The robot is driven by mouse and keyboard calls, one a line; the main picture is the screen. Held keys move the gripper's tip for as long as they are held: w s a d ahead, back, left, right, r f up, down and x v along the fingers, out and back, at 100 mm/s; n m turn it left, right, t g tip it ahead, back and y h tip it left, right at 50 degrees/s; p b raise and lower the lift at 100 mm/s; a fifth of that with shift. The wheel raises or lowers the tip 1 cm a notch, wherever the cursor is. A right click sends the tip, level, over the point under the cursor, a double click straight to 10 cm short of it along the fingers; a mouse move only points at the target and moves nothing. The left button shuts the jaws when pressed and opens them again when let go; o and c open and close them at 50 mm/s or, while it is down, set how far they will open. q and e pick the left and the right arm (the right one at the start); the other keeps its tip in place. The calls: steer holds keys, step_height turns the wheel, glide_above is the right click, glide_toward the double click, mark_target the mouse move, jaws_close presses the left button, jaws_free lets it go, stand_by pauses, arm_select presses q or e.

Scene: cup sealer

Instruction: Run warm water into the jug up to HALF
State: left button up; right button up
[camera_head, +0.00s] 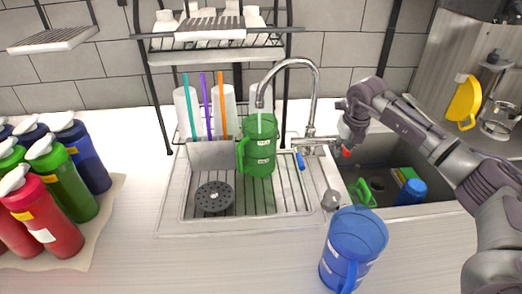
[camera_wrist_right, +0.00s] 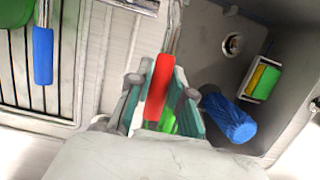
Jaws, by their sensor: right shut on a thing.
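A green jug (camera_head: 260,152) with white marks on its side stands on the drainer under the tap spout (camera_head: 262,98). A thin pale stream shows between the spout and the jug's mouth. The water level inside cannot be made out. My right gripper (camera_head: 347,146) is shut on the red tap handle, which shows between the fingers in the wrist view (camera_wrist_right: 159,88). The blue tap handle (camera_head: 301,161) hangs on the left side of the tap and also shows in the wrist view (camera_wrist_right: 42,56). My left gripper is out of view.
A blue jug (camera_head: 352,245) stands on the front counter. The sink basin (camera_head: 376,152) at right holds a green item, a sponge and a blue bottle (camera_head: 411,191). Red, green and blue pump bottles (camera_head: 64,182) crowd the left. A rack (camera_head: 212,50) stands behind the drainer.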

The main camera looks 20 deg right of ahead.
steer(key=shift+w+a, duration=0.1)
steer(key=shift+a, duration=0.2)
steer(key=shift+s+a+f+b, duration=0.1)
steer(key=shift+s+f+b, duration=0.1)
steer(key=shift+f+b, duration=0.85)
steer(key=o, duration=0.4)
steer(key=shift+f, duration=0.45)
steer(key=o, duration=0.3)
steer(key=shift+w+r, duration=0.1)
steer(key=shift+r, duration=0.05)
steer(key=o, duration=0.3)
steer(key=shift+w+a, duration=0.1)
steer(key=shift+w, duration=0.15)
steer(key=shift+s+d+r, duration=0.1)
steer(key=shift+s+d, duration=0.1)
steer(key=shift+r+p, duration=0.2)
steer(key=shift+p, duration=0.15)
step_height(320, 180, up, 8)
steer(key=p, duration=0.5)
steer(key=shift+d+f, duration=0.1)
steer(key=shift+f, duration=0.15)
